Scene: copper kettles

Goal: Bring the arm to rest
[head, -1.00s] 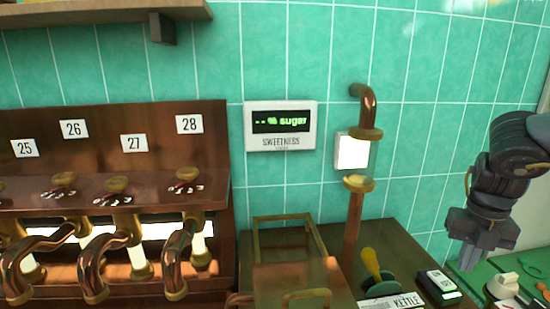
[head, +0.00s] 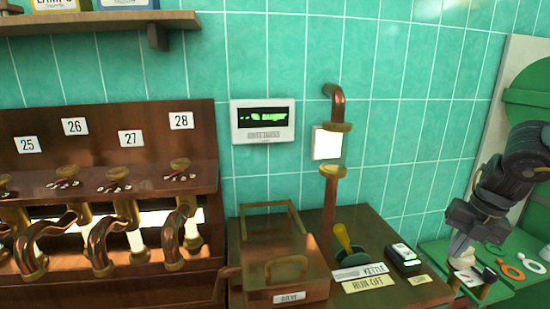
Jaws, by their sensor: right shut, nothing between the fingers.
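My right arm comes in from the right edge, dark grey and bent downward. Its gripper (head: 461,247) points down over the left end of the green bench at the right, shut and empty. Its fingertips appear just above a small white item (head: 467,278) there; I cannot tell whether they touch. My left gripper is not in view.
Copper taps line the left. Orange and white rings (head: 510,271) lie on the green bench.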

